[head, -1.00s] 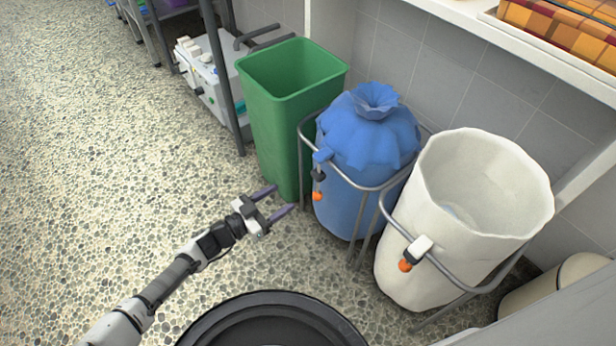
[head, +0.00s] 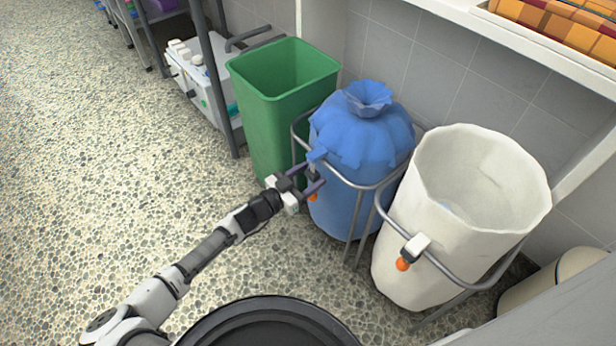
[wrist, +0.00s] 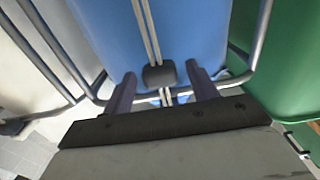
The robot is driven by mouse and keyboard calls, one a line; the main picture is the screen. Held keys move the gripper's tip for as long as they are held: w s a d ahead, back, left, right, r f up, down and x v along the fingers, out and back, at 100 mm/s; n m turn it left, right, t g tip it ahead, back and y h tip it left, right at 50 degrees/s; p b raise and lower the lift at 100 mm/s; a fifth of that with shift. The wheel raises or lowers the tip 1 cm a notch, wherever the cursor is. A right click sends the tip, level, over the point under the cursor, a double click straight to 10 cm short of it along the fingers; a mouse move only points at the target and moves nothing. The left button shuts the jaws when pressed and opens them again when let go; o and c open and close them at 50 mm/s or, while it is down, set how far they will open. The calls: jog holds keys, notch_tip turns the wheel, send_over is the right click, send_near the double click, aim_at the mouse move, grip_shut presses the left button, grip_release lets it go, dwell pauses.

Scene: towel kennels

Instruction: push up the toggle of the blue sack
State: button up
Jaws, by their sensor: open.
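The blue sack (head: 365,140) stands in a grey metal frame in the middle right of the head view, its top gathered. Its dark toggle (wrist: 159,75) sits on pale cords against the blue cloth in the wrist view. In the head view the fingers mostly hide the toggle. An orange ball (head: 312,197) hangs just below it. My gripper (head: 315,177) is open at the sack's front. In the wrist view its two purple fingers stand on either side of the toggle, with small visible gaps. I cannot tell whether either touches it.
A green bin (head: 265,125) stands close left of the sack. A white open sack (head: 430,190) with its own toggle (head: 416,245) stands right. The metal frame's bar (head: 345,180) runs close to my fingers. Pebbled floor at left is clear.

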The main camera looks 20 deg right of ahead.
grip_shut()
dwell(0.4)
jog(key=shift+r, duration=0.15)
notch_tip(320, 180, up, 4)
jog(key=p, duration=0.4)
grip_release()
jog(key=shift+a, duration=0.1)
